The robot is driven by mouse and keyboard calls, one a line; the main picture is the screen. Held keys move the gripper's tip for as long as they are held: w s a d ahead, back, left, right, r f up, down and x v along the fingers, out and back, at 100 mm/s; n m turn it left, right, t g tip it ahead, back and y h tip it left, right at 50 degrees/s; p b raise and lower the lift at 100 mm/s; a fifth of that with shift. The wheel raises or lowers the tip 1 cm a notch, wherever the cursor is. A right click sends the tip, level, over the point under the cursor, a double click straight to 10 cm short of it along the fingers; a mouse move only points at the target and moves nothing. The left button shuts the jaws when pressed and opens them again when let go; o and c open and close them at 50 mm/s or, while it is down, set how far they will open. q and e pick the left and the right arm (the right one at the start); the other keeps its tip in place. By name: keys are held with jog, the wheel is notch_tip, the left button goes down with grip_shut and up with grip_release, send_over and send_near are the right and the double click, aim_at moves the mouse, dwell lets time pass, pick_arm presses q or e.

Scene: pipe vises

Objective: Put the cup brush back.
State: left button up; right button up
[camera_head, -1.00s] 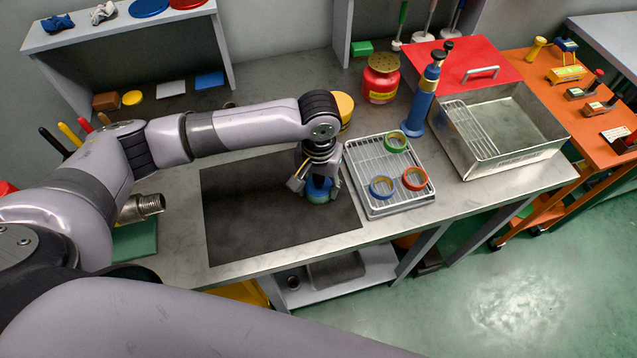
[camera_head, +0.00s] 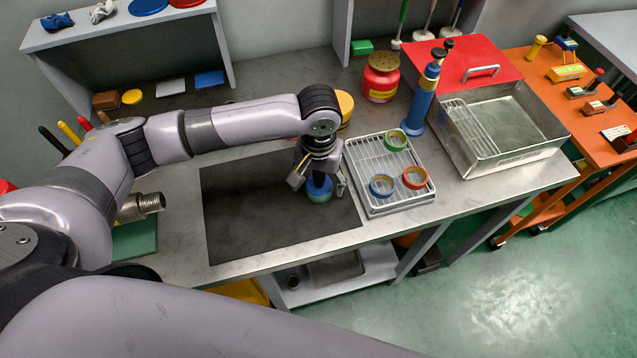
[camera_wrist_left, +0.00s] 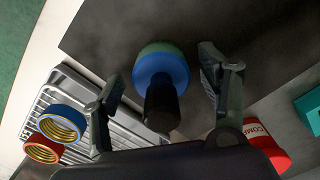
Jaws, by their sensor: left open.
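A blue round piece with a green lower rim and a black stem, which looks like the cup brush (camera_head: 319,191), stands on the dark mat (camera_head: 235,225) near its right edge. It also shows in the wrist view (camera_wrist_left: 160,72), stem toward the camera. My left gripper (camera_head: 320,187) is just above it, pointing down. Its two fingers (camera_wrist_left: 160,66) are spread, one on each side of the blue piece, with gaps between. Part of the piece is hidden by the gripper in the head view. My right gripper is not in view.
A wire rack tray (camera_head: 362,188) with green, blue and red rings lies right of the mat. The mat's left part is clear.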

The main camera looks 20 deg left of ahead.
pick_arm(q)
notch_tip(320, 180, up, 11)
jog(key=shift+r+b, duration=0.15)
jog(key=shift+b, duration=0.4)
